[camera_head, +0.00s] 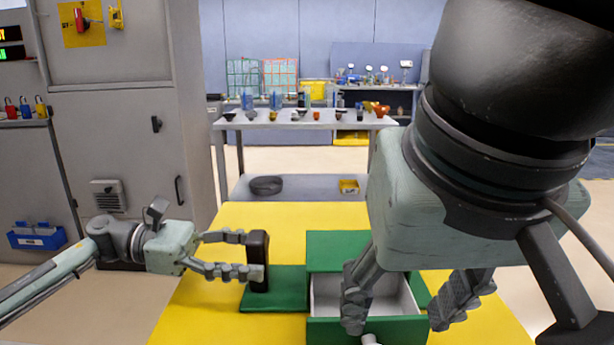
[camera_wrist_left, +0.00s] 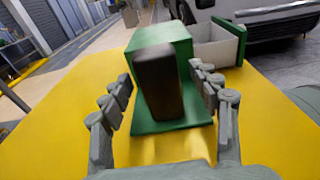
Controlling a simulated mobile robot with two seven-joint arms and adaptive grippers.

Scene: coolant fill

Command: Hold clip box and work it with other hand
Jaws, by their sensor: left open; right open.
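The green clip box (camera_head: 338,243) stands on the yellow table, with a pale-lined drawer (camera_head: 385,297) pulled out toward me. A white knob (camera_head: 371,340) shows at the drawer's front, partly cut off by the picture edge. A dark upright handle (camera_head: 258,245) stands on the box's green base plate (camera_head: 285,290). My left gripper (camera_head: 252,256) is open, its fingers on either side of the handle; the left wrist view shows the handle (camera_wrist_left: 160,88) between them. My right gripper (camera_head: 395,320) is open above the drawer front, its fingers spread; whether it touches is unclear.
The yellow table (camera_head: 205,305) is bare left of the box. Behind it stands a grey bench (camera_head: 300,122) with several small items. A grey cabinet (camera_head: 125,125) stands at the left. My right arm hides much of the right side.

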